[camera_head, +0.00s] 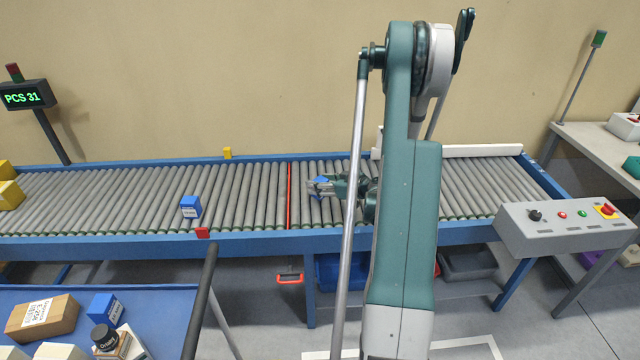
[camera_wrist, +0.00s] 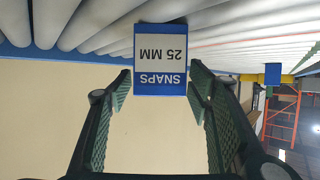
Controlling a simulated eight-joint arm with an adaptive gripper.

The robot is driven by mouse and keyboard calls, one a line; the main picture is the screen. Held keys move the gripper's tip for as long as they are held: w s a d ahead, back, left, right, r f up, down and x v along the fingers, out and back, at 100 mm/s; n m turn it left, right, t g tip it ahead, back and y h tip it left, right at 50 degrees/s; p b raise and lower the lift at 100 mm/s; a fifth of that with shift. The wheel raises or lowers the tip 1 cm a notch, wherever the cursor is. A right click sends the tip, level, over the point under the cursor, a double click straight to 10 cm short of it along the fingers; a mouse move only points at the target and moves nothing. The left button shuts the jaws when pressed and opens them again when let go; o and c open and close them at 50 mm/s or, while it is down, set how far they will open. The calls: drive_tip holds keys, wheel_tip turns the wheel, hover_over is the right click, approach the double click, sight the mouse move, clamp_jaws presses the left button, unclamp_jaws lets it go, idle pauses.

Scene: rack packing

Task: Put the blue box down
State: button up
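The blue box (camera_wrist: 160,84) with a white "SNAPS 25 MM" label shows upside down in the wrist view. In the head view, my gripper (camera_head: 325,186) reaches left over the roller conveyor (camera_head: 255,200), just right of the red line. The blue box there (camera_head: 320,183) is partly hidden by the fingers. It looks upright and is at or just above the rollers; I cannot tell whether it touches them.
Another blue box (camera_head: 190,207) stands on the rollers to the left. A red line (camera_head: 290,195) crosses the conveyor. A yellow block (camera_head: 227,153) and a red block (camera_head: 202,232) sit on its rails. A blue table (camera_head: 150,310) holds boxes at front left. Rollers between the line and the left blue box are clear.

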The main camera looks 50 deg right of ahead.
drive_tip(key=shift+r, duration=0.15)
drive_tip(key=shift+s+r, duration=0.15)
drive_tip(key=p+v, duration=0.2)
drive_tip(key=v, duration=0.9)
drive_tip(key=shift+s, duration=0.35)
drive_tip(key=shift+a+r, duration=0.1)
idle(0.6)
